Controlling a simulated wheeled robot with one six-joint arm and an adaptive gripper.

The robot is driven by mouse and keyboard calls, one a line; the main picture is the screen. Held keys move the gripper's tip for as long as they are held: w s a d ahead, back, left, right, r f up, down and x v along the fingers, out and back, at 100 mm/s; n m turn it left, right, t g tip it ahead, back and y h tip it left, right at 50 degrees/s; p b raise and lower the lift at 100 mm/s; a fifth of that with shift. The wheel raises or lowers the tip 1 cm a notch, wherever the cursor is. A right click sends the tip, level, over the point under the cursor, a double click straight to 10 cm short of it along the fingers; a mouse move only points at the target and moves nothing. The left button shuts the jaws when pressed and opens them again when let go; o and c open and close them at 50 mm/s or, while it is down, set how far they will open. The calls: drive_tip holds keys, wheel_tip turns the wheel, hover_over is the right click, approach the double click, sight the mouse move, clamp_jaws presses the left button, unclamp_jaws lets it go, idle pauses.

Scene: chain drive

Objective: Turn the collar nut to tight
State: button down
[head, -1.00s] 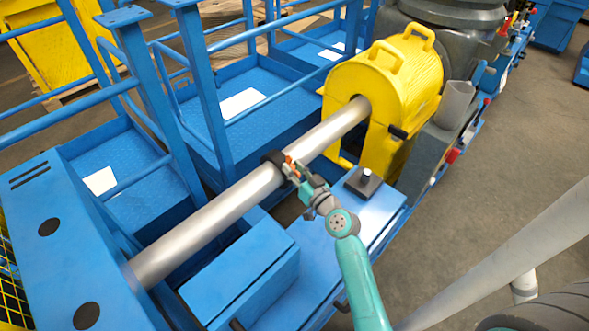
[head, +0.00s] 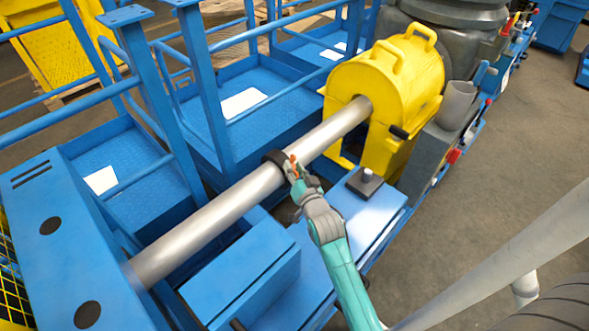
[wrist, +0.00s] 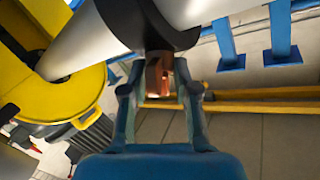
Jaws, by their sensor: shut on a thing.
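The collar nut (head: 271,157) is a dark ring around the long silver shaft (head: 225,205), near the yellow housing. It also shows in the wrist view as a black band (wrist: 135,22). An orange-brown tab (wrist: 158,72) stands out from the collar. My gripper (head: 295,168) is at the collar's near side, and its two fingers are shut on this tab in the wrist view (wrist: 160,85). The fingers and my wrist hide part of the tab and collar in the head view. I cannot read any tight mark.
The yellow housing (head: 400,80) with handles stands beyond the collar. A small black block with a pale knob (head: 364,183) sits on the blue deck to the right of my gripper. Blue railings (head: 205,90) line the far side. Open floor (head: 500,190) lies to the right.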

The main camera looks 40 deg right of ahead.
drive_tip(key=shift+m, duration=0.3)
idle(0.4)
drive_tip(key=c, duration=1.1)
unclamp_jaws()
drive_tip(key=shift+c, duration=0.2)
drive_tip(key=v, duration=1.2)
drive_tip(key=shift+a, duration=0.2)
drive_tip(key=shift+r, duration=0.1)
